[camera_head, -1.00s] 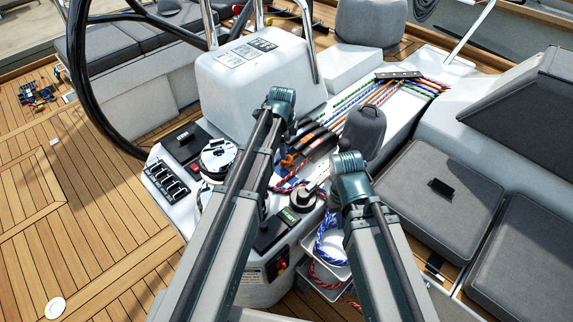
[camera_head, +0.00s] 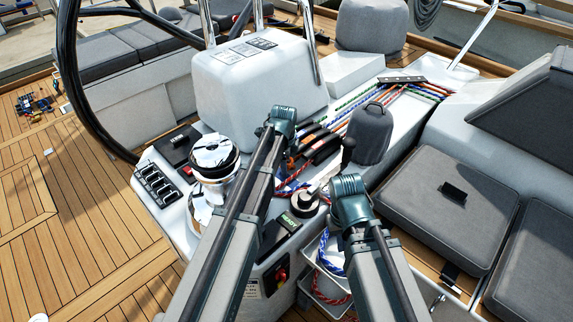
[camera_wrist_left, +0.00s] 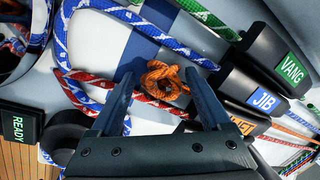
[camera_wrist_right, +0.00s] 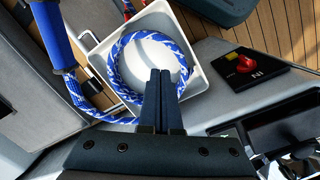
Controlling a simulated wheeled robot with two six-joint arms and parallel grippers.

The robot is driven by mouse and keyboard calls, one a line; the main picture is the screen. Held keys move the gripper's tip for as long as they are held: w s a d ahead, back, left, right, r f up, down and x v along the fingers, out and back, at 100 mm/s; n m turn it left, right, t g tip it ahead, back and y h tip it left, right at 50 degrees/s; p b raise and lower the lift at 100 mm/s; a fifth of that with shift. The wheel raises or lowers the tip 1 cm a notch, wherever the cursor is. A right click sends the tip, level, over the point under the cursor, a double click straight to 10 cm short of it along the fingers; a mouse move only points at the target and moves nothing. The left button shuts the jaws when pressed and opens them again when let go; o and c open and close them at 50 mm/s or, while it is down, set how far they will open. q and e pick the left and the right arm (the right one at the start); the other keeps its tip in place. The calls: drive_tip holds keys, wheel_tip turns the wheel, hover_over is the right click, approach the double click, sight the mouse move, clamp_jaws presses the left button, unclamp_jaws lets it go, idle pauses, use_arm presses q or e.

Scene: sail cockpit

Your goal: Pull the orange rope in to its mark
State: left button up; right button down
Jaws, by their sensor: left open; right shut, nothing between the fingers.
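The orange rope (camera_wrist_left: 163,80) shows as a small knotted bundle in the left wrist view, lying on a blue-and-white surface beside a red rope. It shows as a small orange patch in the head view. My left gripper (camera_wrist_left: 161,74) is open, with its fingers on either side of the bundle; whether they touch it cannot be told. An orange-labelled clutch (camera_wrist_left: 240,124) is just right of it, partly hidden by a finger. No mark on the orange rope can be made out. My right gripper (camera_wrist_right: 160,72) is shut and empty, over a coiled blue rope (camera_wrist_right: 115,65).
The JIB clutch (camera_wrist_left: 262,98) and VANG clutch (camera_wrist_left: 288,66) stand beside the orange-labelled one. The blue coil lies in a white bin (camera_wrist_right: 205,75). A winch (camera_head: 303,203) and a larger drum (camera_head: 214,157) flank my left arm. A grey bag (camera_head: 371,133) stands behind.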

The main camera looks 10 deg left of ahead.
use_arm(q)
clamp_jaws()
idle(0.4)
drive_tip(key=s+a, duration=0.1)
drive_tip(key=s, duration=0.1)
drive_tip(key=s+a, duration=0.1)
drive_tip(key=s, duration=0.1)
drive_tip(key=s+a, duration=0.2)
drive_tip(key=shift+s+a, duration=0.1)
drive_tip(key=shift+s, duration=0.15)
unclamp_jaws()
drive_tip(key=shift+w, duration=0.15)
drive_tip(key=shift+r, duration=0.2)
